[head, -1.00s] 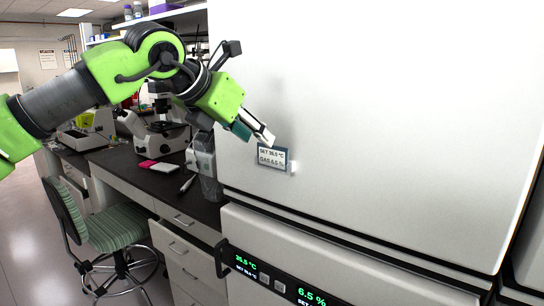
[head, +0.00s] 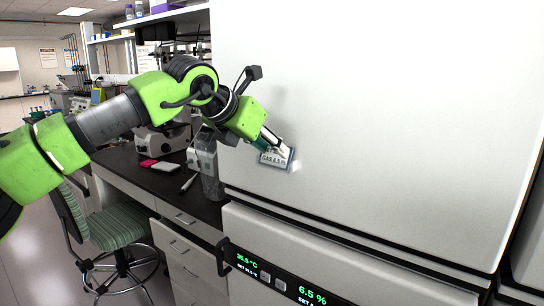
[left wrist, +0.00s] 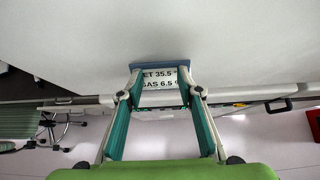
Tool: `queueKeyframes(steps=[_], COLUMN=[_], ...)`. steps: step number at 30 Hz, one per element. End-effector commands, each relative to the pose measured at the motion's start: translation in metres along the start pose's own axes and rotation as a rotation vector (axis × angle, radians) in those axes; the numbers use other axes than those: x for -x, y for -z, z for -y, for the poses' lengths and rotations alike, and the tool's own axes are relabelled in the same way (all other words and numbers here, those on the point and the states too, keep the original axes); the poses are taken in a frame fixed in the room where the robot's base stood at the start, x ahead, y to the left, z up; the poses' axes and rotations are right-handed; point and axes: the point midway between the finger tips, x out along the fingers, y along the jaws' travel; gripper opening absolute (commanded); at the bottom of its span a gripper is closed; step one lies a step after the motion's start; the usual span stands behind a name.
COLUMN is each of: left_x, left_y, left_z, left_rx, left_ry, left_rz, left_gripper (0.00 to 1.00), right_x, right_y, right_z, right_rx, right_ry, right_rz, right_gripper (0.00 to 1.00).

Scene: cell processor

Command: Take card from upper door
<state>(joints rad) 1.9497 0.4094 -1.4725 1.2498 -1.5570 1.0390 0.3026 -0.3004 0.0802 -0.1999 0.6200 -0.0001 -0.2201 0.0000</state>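The card (head: 276,159), a small white label with a blue-grey edge and black SET and GAS text, is at the white upper door (head: 390,110), near its lower left. My left gripper (head: 280,148) is at the card, its fingertips over the card's upper part. In the left wrist view the card (left wrist: 160,78) shows between the two teal-and-grey fingers (left wrist: 160,84), which stand apart and overlap its side edges. I see no clear grip; whether the fingertips touch the card cannot be told. My right gripper is out of view.
Below the door is a display panel (head: 275,282) with green digits and a dark handle (head: 222,258). To the left are a black bench (head: 130,170) with a microscope, a clear bottle (head: 210,178) close to the door, and a striped green chair (head: 120,225).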

Motion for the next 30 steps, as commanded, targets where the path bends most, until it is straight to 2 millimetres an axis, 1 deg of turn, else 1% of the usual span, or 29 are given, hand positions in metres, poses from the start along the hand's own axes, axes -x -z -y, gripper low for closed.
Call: queueKeyframes(steps=[1, 2, 3, 14, 30], left_x=[-0.004, -0.005, -0.005, -0.003, 0.008], left_y=[0.004, 0.004, 0.005, 0.002, -0.012], left_z=[0.001, 0.001, 0.001, 0.001, 0.001], left_rx=[-0.001, -0.001, -0.001, 0.000, -0.001], left_ry=[0.002, 0.002, 0.002, 0.001, 0.001], left_rz=[-0.009, -0.009, -0.009, -0.006, -0.002], left_gripper=[0.12, 0.04, 0.00, 0.00, 0.00], right_x=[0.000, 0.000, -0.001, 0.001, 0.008], right_y=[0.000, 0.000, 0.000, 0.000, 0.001], right_z=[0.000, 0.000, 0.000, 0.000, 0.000], right_rx=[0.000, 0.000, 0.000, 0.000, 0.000], right_ry=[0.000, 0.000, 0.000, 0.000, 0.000], right_rz=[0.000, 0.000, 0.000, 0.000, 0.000], right_gripper=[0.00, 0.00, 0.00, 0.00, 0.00])
